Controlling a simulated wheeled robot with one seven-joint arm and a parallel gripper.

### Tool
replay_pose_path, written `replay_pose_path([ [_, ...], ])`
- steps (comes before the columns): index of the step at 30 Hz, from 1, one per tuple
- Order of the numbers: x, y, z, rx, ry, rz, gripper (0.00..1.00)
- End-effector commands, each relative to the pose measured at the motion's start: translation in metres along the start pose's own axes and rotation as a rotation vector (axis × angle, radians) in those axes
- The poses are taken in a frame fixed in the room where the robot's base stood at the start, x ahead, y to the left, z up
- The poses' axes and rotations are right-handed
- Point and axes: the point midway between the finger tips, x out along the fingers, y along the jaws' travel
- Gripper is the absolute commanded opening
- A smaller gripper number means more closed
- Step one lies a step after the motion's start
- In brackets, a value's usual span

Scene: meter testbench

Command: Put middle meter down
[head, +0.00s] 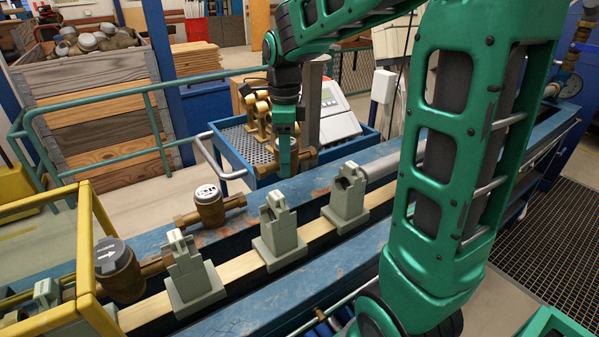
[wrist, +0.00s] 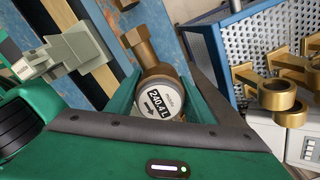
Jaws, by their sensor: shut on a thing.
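My gripper (head: 287,152) is at the far edge of the bench, pointing down and shut on a brass meter. A second brass meter (head: 208,204) with a white face stands on the far rail to the left. A third meter (head: 120,270) with a grey lid is at the near left.
The blue bench (head: 265,190) carries several grey-green clamp supports (head: 278,228) along a wooden strip. A blue perforated tray (head: 232,143) with brass fittings and a white device (head: 338,117) lies behind my gripper. A yellow frame (head: 84,235) stands at left.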

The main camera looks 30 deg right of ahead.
Motion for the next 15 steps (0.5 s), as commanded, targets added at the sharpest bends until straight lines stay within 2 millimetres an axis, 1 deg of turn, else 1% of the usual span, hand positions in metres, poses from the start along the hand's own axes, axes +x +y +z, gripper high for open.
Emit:
replay_pose_path([
  [1, 0.005, -0.005, -0.008, 0.004, 0.000, 0.000, 0.01],
  [3, 0.011, -0.011, -0.016, 0.004, 0.000, 0.000, 0.01],
  [6, 0.017, -0.017, -0.025, 0.002, -0.001, -0.002, 0.01],
  [11, 0.022, -0.021, -0.031, 0.000, 0.000, -0.001, 0.01],
  [15, 0.037, -0.021, -0.031, 0.000, 0.001, 0.001, 0.01],
])
